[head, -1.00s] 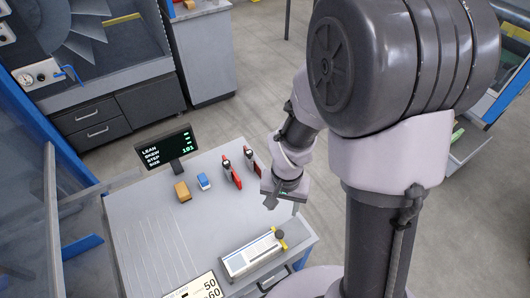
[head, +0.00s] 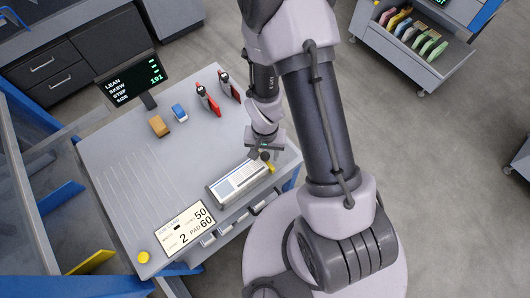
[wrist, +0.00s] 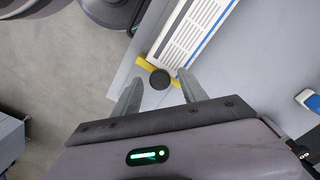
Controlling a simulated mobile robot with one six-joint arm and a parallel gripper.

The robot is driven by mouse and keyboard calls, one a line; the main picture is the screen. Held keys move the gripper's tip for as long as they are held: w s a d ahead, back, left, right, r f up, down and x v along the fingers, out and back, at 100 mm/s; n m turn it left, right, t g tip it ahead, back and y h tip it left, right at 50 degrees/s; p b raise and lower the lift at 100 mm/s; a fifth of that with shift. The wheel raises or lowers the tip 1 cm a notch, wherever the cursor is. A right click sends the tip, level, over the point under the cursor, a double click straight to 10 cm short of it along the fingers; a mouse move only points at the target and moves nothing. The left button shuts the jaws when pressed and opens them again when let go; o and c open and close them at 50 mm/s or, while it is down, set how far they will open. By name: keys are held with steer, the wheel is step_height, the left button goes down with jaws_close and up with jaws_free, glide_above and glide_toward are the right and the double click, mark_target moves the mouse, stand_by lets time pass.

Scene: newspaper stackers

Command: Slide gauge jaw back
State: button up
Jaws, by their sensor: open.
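The gauge (head: 238,184) is a long pale block with printed lines, lying on the grey table near its front right. Its yellow jaw (head: 271,167) is at the right end, beside a round black knob (head: 265,156). The wrist view shows the gauge's striped face (wrist: 195,35), the yellow jaw (wrist: 145,64) and the black knob (wrist: 160,79). My gripper (head: 257,152) is over that end of the gauge. In the wrist view its open fingers (wrist: 160,77) appear on either side of the knob. I cannot tell whether they touch it.
Two red-and-black tools (head: 207,100), a blue-and-white block (head: 179,112) and a tan block (head: 159,126) stand toward the table's back. A display (head: 132,79) stands behind them. A job card (head: 187,228) and yellow button (head: 143,257) are at the front.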

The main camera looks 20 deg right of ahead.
jaws_close()
stand_by(1.4)
